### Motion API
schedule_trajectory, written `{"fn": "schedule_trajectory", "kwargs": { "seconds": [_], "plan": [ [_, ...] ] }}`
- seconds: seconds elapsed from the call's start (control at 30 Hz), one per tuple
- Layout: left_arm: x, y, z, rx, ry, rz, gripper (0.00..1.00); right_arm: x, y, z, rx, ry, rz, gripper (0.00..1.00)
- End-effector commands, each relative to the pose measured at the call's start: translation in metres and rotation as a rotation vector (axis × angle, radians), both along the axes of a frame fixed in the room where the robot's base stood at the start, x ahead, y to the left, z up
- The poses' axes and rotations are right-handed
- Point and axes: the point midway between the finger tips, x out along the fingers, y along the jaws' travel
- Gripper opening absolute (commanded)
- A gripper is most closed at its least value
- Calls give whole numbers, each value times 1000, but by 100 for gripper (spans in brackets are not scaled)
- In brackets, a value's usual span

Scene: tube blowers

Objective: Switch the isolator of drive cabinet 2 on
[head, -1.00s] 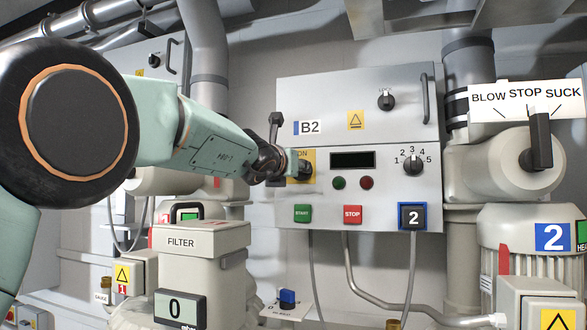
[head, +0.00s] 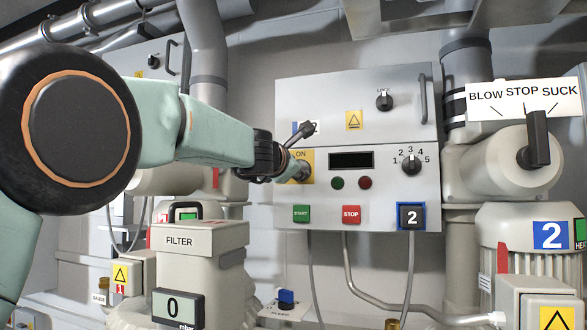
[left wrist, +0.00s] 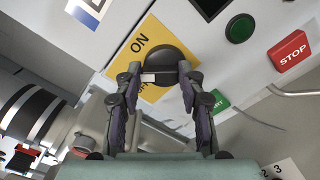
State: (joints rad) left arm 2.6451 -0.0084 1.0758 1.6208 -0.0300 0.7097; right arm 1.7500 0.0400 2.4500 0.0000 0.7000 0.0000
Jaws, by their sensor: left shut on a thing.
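Drive cabinet 2 (head: 375,205) is the grey box with a blue-framed number 2 plate (head: 412,217). Its isolator is a black rotary knob (left wrist: 160,62) on a yellow plate (left wrist: 138,50) marked ON, at the left of the cabinet front. My left gripper (left wrist: 155,80) is shut on the isolator knob, one finger on each side, in the left wrist view. In the head view, my left gripper (head: 288,170) partly hides the knob and plate. A white mark shows on the knob's handle between the fingers. My right gripper is not in view.
Beside the isolator are a dark display (head: 351,160), two small lamps, a green START button (head: 301,213), a red STOP button (head: 351,214) and a numbered selector (head: 411,164). A grey FILTER housing (head: 200,238) stands below my left arm. A BLOW/STOP/SUCK lever (head: 538,138) is at right.

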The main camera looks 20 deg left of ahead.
Motion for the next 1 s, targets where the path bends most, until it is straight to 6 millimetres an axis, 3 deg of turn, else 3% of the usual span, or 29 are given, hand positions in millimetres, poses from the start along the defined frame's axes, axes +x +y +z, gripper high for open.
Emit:
{"fn": "schedule_trajectory", "kwargs": {
  "seconds": [0.6,1.0],
  "plan": [
    [0,-5,0,549,-20,-2,8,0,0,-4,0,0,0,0],
    [0,-6,-1,735,-26,-1,8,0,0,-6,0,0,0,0]
  ]
}}
